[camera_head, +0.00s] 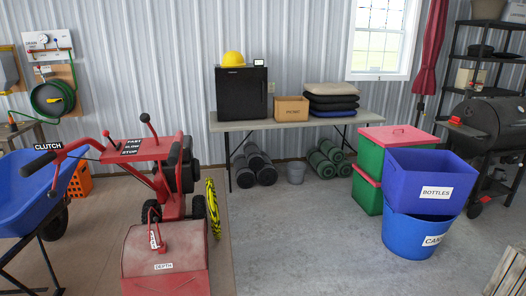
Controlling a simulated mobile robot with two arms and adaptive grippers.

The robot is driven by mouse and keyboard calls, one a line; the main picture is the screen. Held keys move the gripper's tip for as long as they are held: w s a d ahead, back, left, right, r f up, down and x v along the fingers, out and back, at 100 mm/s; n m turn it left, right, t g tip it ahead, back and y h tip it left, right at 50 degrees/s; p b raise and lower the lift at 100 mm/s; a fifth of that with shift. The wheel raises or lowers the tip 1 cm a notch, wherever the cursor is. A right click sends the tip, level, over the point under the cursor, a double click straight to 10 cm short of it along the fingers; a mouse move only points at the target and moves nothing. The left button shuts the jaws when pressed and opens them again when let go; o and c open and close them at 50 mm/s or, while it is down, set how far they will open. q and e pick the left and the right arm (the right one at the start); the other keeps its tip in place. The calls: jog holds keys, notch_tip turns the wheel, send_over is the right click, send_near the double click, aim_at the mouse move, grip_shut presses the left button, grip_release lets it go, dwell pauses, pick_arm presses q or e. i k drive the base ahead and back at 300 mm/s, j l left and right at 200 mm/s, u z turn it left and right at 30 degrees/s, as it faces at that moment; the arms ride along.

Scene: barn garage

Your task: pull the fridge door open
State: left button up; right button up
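A small black fridge (241,93) stands on the left end of a long folding table (206,122) against the far wall. Its door looks closed. Neither of my grippers shows in the head view.
A cardboard box (291,108) and stacked cushions (331,98) share the table. Rolled mats (254,164) and a grey bucket (295,172) lie beneath. A red tiller (165,255) stands at front left, bins (431,180) at right. The middle floor (300,235) is clear.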

aim_at(242, 93)
jog(key=i+z, duration=0.2)
jog(key=i, duration=0.5)
jog(key=i+z, duration=0.2)
jog(key=i, duration=0.5)
jog(key=i+j+z, duration=0.2)
jog(key=i, duration=0.45)
jog(key=i+u, duration=0.15)
jog(key=i, duration=0.4)
jog(key=i+l+u, duration=0.1)
jog(key=i, duration=0.4)
jog(key=i+l+u, duration=0.15)
jog(key=i, duration=0.4)
jog(key=i+l+u, duration=0.15)
jog(key=i, duration=0.4)
